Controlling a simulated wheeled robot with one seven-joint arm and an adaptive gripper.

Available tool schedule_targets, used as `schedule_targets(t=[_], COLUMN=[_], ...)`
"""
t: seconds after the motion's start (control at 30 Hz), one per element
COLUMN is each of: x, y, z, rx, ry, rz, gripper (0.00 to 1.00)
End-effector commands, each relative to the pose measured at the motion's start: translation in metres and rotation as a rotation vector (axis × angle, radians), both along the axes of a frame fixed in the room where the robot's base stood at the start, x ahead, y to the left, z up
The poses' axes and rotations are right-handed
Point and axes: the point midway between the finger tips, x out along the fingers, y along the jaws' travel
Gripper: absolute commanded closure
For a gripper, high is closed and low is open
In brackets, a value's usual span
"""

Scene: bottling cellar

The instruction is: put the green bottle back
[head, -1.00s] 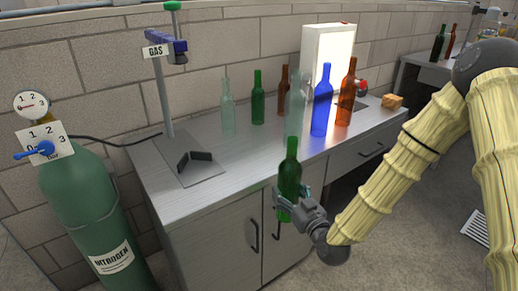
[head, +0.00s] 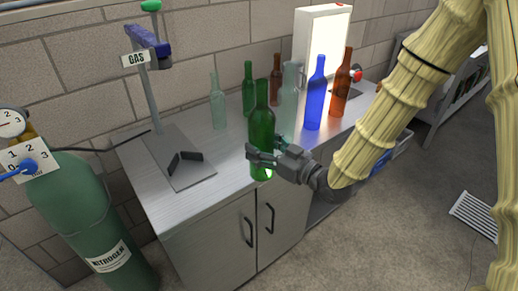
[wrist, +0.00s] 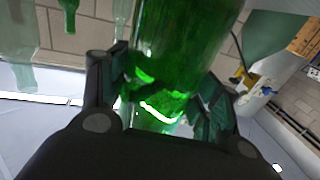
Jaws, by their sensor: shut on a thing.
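My gripper (head: 262,158) is shut around the body of a green bottle (head: 262,121), which is upright at the front edge of the steel bench (head: 222,178). I cannot tell from the head view whether its base touches the bench. In the wrist view the green bottle (wrist: 180,50) fills the space between my gripper's fingers (wrist: 160,95). A second green bottle (head: 249,88) stands farther back on the bench, between a pale clear bottle (head: 217,108) and a brown bottle (head: 275,92).
Another pale bottle (head: 288,100), a blue bottle (head: 316,95) and an amber bottle (head: 341,85) stand to the right, before a lit panel (head: 323,38). A nitrogen cylinder (head: 75,215) stands beside the bench.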

Motion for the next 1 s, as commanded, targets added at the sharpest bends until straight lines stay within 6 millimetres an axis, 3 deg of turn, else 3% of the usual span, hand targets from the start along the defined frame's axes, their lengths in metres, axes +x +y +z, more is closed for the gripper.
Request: schedule_targets(t=[0.7, 1.0], x=[0.118, 0.137], y=[0.019, 0.023], z=[-0.008, -0.011], rx=[0.002, 0.003], ry=[-0.005, -0.004], rz=[-0.005, -0.004], gripper=[1.00, 1.00])
